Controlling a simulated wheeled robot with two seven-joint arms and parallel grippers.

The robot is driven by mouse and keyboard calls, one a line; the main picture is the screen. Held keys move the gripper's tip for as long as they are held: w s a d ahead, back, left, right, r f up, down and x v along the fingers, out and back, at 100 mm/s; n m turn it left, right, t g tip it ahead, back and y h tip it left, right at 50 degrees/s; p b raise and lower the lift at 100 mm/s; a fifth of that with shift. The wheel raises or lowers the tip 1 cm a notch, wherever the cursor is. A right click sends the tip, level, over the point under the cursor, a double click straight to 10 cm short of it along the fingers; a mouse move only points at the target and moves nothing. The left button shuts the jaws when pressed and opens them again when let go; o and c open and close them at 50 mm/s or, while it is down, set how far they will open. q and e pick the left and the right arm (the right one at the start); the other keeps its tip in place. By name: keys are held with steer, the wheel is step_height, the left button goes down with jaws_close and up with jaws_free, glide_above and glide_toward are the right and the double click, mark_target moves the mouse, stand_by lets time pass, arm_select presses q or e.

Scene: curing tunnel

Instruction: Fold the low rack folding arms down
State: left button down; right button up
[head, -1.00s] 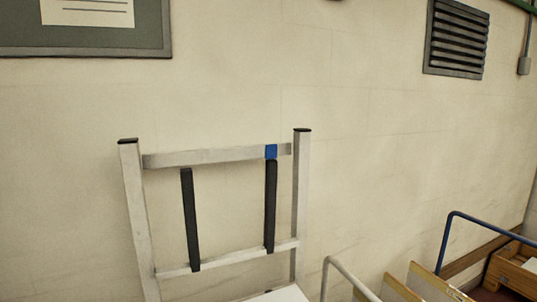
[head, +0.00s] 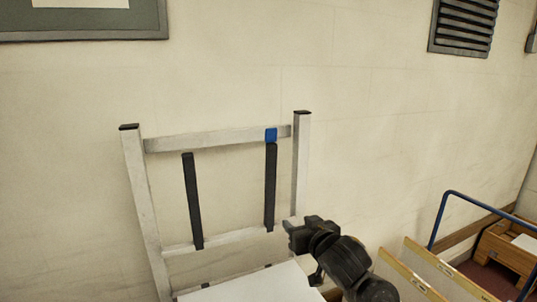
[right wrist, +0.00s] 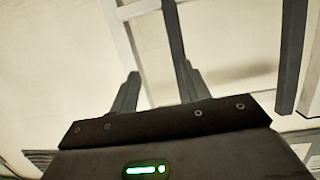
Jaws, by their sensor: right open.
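The low rack (head: 139,200) is a pale metal frame against the wall. Two dark folding arms, a left one (head: 193,200) and a right one (head: 270,190), stand upright between its top rail (head: 210,139) and lower rail (head: 215,240). A blue piece (head: 271,135) sits on the top rail just above the right arm. My right gripper (head: 291,233) is at the lower right of the frame, near the right post's lower end. In the right wrist view its open fingers (right wrist: 160,82) point toward dark bars (right wrist: 174,35); contact cannot be told. My left gripper is not in view.
A white panel (head: 258,286) lies in front of the frame's base. At the right stand pale boards (head: 425,270), a blue tube handle (head: 436,220) and a wooden box (head: 505,250). A vent (head: 464,27) and a board (head: 85,22) hang on the wall.

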steer(key=n+t+y, duration=0.1)
steer(key=t+y, duration=0.1)
glide_toward(273, 156)
steer(key=w+f, duration=0.1)
steer(key=w, duration=0.1)
steer(key=p+x, duration=0.1)
steer(key=x, duration=0.5)
steer(key=r+p+x, duration=0.1)
steer(key=x, duration=0.3)
steer(key=shift+s+a+p, duration=0.1)
steer(key=shift+a+p, duration=0.2)
steer(key=shift+w+a+f, duration=0.15)
steer(key=shift+w+f, duration=0.05)
steer(key=shift+w, duration=0.4)
jaws_close()
